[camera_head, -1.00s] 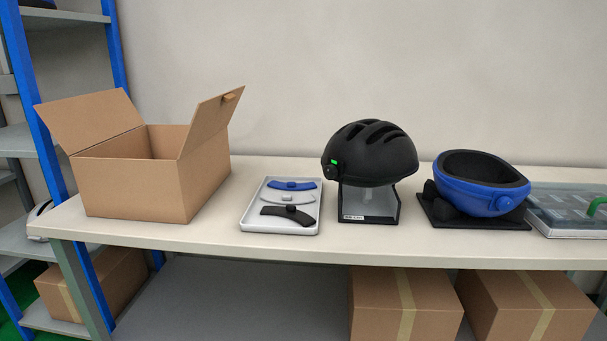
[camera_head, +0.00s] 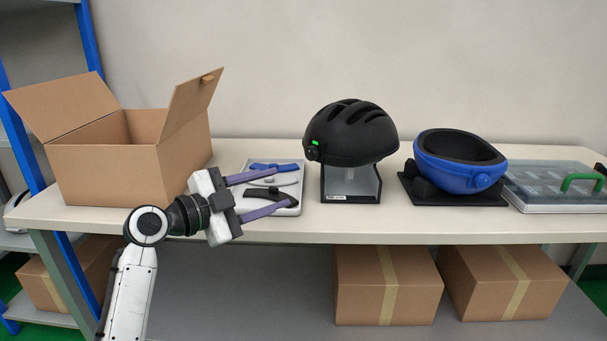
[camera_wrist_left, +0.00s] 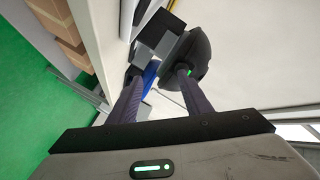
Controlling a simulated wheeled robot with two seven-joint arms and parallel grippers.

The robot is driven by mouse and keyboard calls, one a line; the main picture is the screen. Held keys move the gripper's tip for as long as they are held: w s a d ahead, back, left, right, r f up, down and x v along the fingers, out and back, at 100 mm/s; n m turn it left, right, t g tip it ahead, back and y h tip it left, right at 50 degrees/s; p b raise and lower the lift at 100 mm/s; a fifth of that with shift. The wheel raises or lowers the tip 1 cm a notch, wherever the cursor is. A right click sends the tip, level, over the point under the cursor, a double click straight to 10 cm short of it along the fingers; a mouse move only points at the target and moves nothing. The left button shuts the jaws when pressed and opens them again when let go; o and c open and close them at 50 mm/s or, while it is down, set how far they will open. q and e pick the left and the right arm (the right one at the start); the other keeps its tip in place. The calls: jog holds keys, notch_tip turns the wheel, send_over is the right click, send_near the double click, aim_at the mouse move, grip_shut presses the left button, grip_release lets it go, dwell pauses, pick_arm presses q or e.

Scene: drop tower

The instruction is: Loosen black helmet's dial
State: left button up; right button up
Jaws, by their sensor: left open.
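The black helmet (camera_head: 352,130) sits upright on a grey display stand (camera_head: 351,185) near the middle of the table. Its dial (camera_head: 312,152) is a small black knob low on the helmet's left side, just below a bright green mark. My left gripper (camera_head: 286,187) is open and empty, in front of and over the white tray, left of the helmet and apart from it. In the left wrist view the helmet (camera_wrist_left: 194,55) shows beyond the gripper's fingers. My right gripper is not in view.
A white tray (camera_head: 243,168) with curved blue, grey and black parts lies behind my left fingers. An open cardboard box (camera_head: 110,175) stands at left. A blue helmet (camera_head: 455,172) rests upturned on a black base at right, beside a clear-lidded case (camera_head: 545,182).

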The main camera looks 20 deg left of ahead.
aim_at(308, 155)
pick_arm(q)
jog(key=shift+m+t+h, duration=0.3)
jog(key=shift+m+t, duration=0.1)
jog(key=shift+t, duration=0.2)
jog(key=w+d+r, duration=0.1)
jog(key=w, duration=0.2)
jog(key=w+d+r, duration=0.1)
jog(key=w, duration=0.2)
jog(key=w+d+r, duration=0.1)
jog(key=w+d, duration=0.1)
jog(key=w, duration=0.2)
jog(key=shift+w+r, duration=0.1)
jog(key=shift+r, duration=0.3)
jog(key=c, duration=1.1)
